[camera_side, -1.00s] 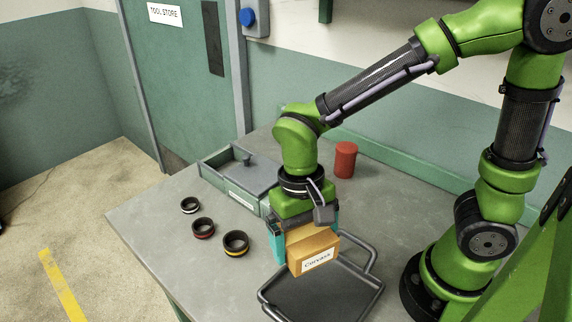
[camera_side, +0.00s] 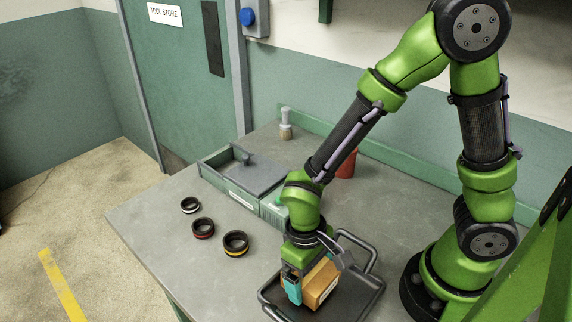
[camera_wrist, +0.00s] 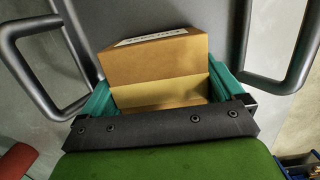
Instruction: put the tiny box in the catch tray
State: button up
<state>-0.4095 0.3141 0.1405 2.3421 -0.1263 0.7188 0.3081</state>
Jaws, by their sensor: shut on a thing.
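The tiny box (camera_side: 322,284) is a small orange-brown carton with a white label. My gripper (camera_side: 307,287) is shut on it, with a teal finger on each side. In the wrist view the box (camera_wrist: 155,70) sits between the two teal fingers of my gripper (camera_wrist: 185,95). The catch tray (camera_side: 365,292) is a dark grey tray with tubular handles. The box is low over or on the floor of the tray, inside its rim; I cannot tell whether it touches. The tray (camera_wrist: 215,30) also shows behind the box in the wrist view.
Three dark rings, with white (camera_side: 190,205), red (camera_side: 203,228) and yellow (camera_side: 236,243) bands, lie left of the tray. A grey-green lidded box (camera_side: 240,180) stands behind them. A red cylinder (camera_side: 347,164) is partly hidden by my arm. A brush (camera_side: 286,125) stands at the back.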

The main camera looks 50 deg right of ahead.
jog(key=shift+f, duration=0.2)
jog(key=shift+f, duration=0.1)
jog(key=o, duration=0.8)
jog(key=r, duration=0.4)
jog(key=w+r, duration=0.1)
jog(key=r, duration=0.3)
jog(key=w+r, duration=0.1)
jog(key=r, duration=0.3)
jog(key=shift+r, duration=0.1)
jog(key=d+r+m+t, duration=0.1)
jog(key=d+r+t, duration=0.2)
jog(key=d, duration=0.1)
jog(key=d+r+m+t+y, duration=0.1)
jog(key=d+r+t, duration=0.2)
jog(key=r, duration=0.1)
jog(key=d+r+m+t+y, duration=0.1)
jog(key=d+r+m+t, duration=0.1)
jog(key=d+r+t, duration=0.1)
jog(key=shift+s+d+r, duration=0.2)
jog(key=shift+d+r, duration=0.55)
jog(key=shift+d, duration=0.1)
